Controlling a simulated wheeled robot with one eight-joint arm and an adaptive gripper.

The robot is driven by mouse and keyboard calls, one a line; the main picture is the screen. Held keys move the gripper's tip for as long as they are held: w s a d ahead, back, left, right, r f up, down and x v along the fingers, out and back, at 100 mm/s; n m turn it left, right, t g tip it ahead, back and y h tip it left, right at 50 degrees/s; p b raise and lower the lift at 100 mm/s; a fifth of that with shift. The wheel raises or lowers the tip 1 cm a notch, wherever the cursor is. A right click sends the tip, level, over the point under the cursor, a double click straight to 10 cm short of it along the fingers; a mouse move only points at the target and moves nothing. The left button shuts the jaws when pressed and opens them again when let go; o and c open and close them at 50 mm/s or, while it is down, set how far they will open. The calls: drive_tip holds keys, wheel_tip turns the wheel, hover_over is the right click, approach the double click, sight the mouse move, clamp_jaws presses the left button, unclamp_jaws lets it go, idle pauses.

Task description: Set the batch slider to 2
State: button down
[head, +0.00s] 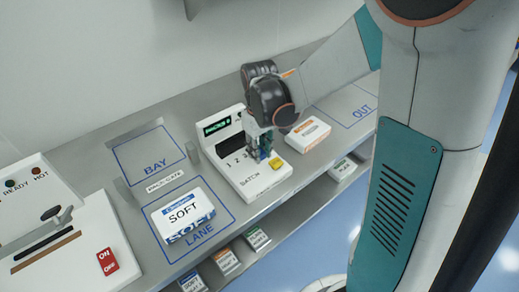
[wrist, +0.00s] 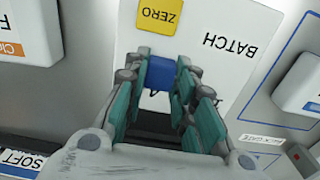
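The white batch console (head: 262,183) stands on the counter, with the digits 1, 2 and 3 visible in the head view and the word BATCH below them. A blue slider knob (wrist: 160,74) shows in the wrist view between my fingertips, with a partly covered digit beside it. My gripper (head: 262,150) reaches down onto the console, right of the visible 3. Its fingertips (wrist: 161,68) sit on both sides of the knob and appear to touch it. The fingers hide the slot and exact knob position. The console (wrist: 217,70) appears upside down in the wrist view.
A yellow ZERO key (head: 277,163) is close to my gripper. A green display (head: 217,127) stands at the console's back. A SOFT pack (head: 183,217) lies in the LANE outline at left, and an orange-white box (head: 308,134) lies at right.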

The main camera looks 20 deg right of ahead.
sight(244, 167)
drive_tip(key=a, duration=0.2)
drive_tip(key=s+a, duration=0.1)
drive_tip(key=a, duration=0.1)
drive_tip(key=s+a, duration=0.1)
drive_tip(key=shift+a, duration=0.4)
drive_tip(key=c, duration=1.3)
unclamp_jaws()
drive_tip(key=shift+w, duration=0.1)
wheel_tip(244, 167, up, 12)
drive_tip(key=shift+s+d, duration=0.1)
drive_tip(key=shift+s, duration=0.15)
